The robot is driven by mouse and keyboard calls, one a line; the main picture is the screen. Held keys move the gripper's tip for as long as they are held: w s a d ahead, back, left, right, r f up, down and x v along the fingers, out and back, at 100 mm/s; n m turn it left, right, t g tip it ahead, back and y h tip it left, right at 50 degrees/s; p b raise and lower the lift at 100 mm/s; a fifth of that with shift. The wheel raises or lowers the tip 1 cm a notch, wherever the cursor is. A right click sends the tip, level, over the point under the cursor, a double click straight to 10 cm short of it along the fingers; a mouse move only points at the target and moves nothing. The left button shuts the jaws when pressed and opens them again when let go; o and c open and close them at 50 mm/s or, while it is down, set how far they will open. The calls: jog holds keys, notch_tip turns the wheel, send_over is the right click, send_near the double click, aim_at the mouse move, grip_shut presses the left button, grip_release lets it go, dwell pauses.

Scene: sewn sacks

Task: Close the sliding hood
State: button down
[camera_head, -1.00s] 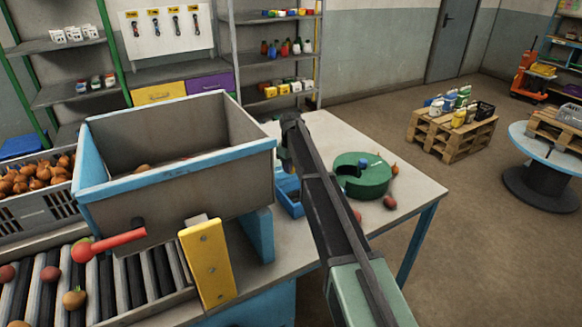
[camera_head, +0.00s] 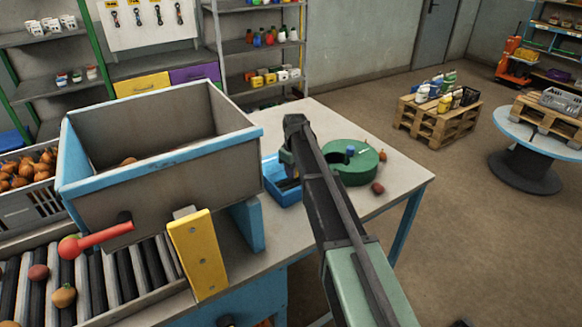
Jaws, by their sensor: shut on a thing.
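I cannot make out a sliding hood for certain. My gripper (camera_head: 289,165) is at the far end of my dark arm, over the blue open box (camera_head: 283,197) on the table. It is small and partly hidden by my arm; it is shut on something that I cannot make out. A green round drum (camera_head: 352,172) with a notch and a blue knob stands just right of my arm. A grey hopper with a blue rim (camera_head: 170,160) stands left of the gripper, with a red lever (camera_head: 100,238) and a yellow plate (camera_head: 197,255) on its front.
The grey table (camera_head: 405,180) has free room at its right end. A few small reddish vegetables (camera_head: 377,188) lie by the drum. A roller conveyor (camera_head: 110,285) runs at lower left, beside a crate of onions (camera_head: 30,215). Shelves and a pallet (camera_head: 435,122) stand farther back.

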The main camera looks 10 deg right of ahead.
jog(key=shift+s, duration=0.2)
jog(key=c, duration=0.9)
grip_release()
jog(key=shift+s+d, duration=0.1)
jog(key=shift+o, duration=0.3)
notch_tip(320, 180, up, 11)
jog(key=p, duration=1)
jog(key=shift+p, duration=0.4)
jog(key=shift+f, duration=0.1)
